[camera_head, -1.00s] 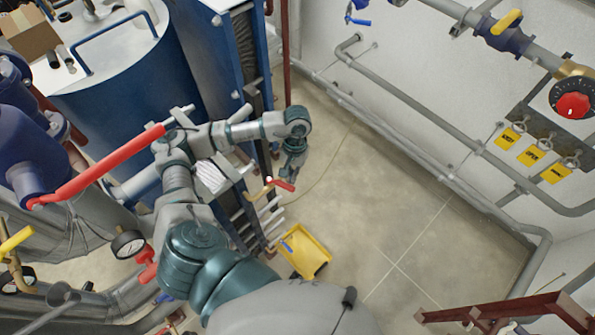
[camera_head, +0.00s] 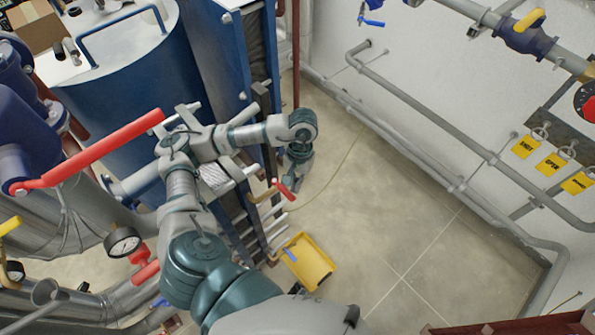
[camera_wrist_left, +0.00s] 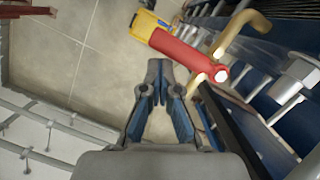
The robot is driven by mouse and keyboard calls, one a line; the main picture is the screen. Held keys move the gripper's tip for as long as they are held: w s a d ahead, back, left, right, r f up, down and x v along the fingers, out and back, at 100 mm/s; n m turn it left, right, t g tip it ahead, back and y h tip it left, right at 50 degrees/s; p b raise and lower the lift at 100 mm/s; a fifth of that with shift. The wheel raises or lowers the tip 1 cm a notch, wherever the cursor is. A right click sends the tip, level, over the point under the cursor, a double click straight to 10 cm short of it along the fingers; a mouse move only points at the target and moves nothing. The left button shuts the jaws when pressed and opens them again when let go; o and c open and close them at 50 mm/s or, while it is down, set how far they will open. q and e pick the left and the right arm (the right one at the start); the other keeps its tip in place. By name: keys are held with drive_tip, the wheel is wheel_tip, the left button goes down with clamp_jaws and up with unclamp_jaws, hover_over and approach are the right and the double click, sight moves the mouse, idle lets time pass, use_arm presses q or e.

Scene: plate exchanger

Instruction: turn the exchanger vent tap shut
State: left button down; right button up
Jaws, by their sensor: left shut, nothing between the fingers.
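The vent tap is a small red lever handle (camera_head: 284,190) on a thin brass pipe (camera_head: 262,196), at the side of the blue plate exchanger. In the left wrist view the red handle (camera_wrist_left: 185,52) lies just beyond my fingertips, slanting from its pivot on the right up to the left. The brass pipe (camera_wrist_left: 242,34) bends beside it. My left gripper (camera_wrist_left: 160,78) is shut and empty, with its tips close to the handle; I cannot tell whether they touch. In the head view the left gripper (camera_head: 295,178) points down beside the handle. My right gripper is not in view.
A yellow tray (camera_head: 318,270) lies on the floor below the tap. The blue exchanger frame (camera_head: 228,65) stands close behind my left arm. A large red lever (camera_head: 95,150) and a gauge (camera_head: 122,242) are at left. Wall pipes run at right; the floor between is open.

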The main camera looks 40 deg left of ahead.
use_arm(q)
drive_tip(key=v, duration=1.2)
drive_tip(key=shift+w+a+f, duration=0.1)
drive_tip(key=shift+f, duration=0.05)
